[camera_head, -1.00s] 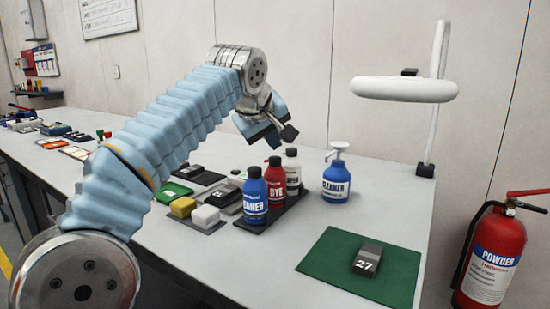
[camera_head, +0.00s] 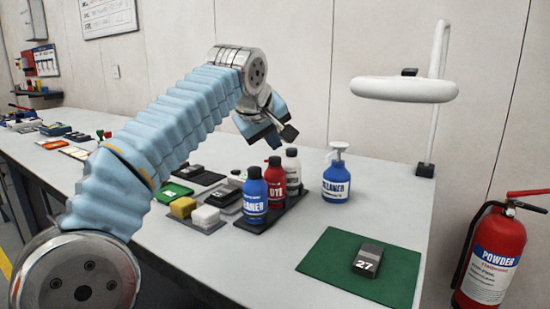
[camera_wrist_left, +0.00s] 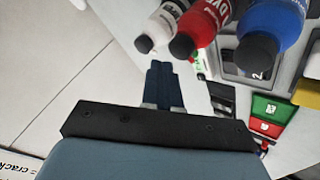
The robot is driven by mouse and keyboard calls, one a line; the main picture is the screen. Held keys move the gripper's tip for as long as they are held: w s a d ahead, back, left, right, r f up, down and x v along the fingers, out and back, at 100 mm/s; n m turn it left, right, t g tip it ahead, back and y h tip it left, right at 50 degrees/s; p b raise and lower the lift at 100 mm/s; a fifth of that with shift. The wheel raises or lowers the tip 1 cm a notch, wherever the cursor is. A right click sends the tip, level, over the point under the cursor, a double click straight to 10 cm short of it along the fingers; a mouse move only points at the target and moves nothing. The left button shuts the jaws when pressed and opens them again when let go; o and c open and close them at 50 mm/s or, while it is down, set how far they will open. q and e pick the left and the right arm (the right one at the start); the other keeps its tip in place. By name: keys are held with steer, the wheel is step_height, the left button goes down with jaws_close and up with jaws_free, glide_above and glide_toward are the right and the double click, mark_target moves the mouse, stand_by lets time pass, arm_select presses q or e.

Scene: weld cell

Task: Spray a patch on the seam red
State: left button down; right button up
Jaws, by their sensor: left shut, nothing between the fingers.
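The red dye can (camera_head: 275,181) stands upright on a dark tray between the blue cleaner can (camera_head: 255,197) and a white can (camera_head: 292,170). All three have black caps. In the left wrist view the red can (camera_wrist_left: 205,22), blue can (camera_wrist_left: 268,30) and white can (camera_wrist_left: 163,25) show at the top. A dark grey block marked 27 (camera_head: 368,259) lies on a green mat (camera_head: 325,265) at the front right; I cannot make out a seam on it. My left gripper (camera_head: 288,133) is shut and empty, above and behind the cans, touching nothing. My right gripper is not in view.
A blue pump bottle of cleaner (camera_head: 336,178) stands right of the cans. Yellow and white sponges (camera_head: 183,207) lie to their left. A white ring lamp (camera_head: 404,90) overhangs the table's right end. A red extinguisher (camera_head: 490,258) stands beyond that edge.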

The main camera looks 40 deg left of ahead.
mark_target(272, 159)
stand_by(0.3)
arm_select(q)
steer(key=shift+f, duration=0.45)
steer(key=shift+f+b, duration=0.5)
steer(key=shift+b, duration=0.15)
stand_by(0.4)
steer(key=shift+r, duration=0.15)
steer(key=shift+r+p, duration=0.8)
steer(key=shift+p, duration=0.2)
step_height(272, 159, up, 3)
steer(key=shift+f+p, duration=0.2)
steer(key=shift+p, duration=0.75)
steer(key=shift+r, duration=1.15)
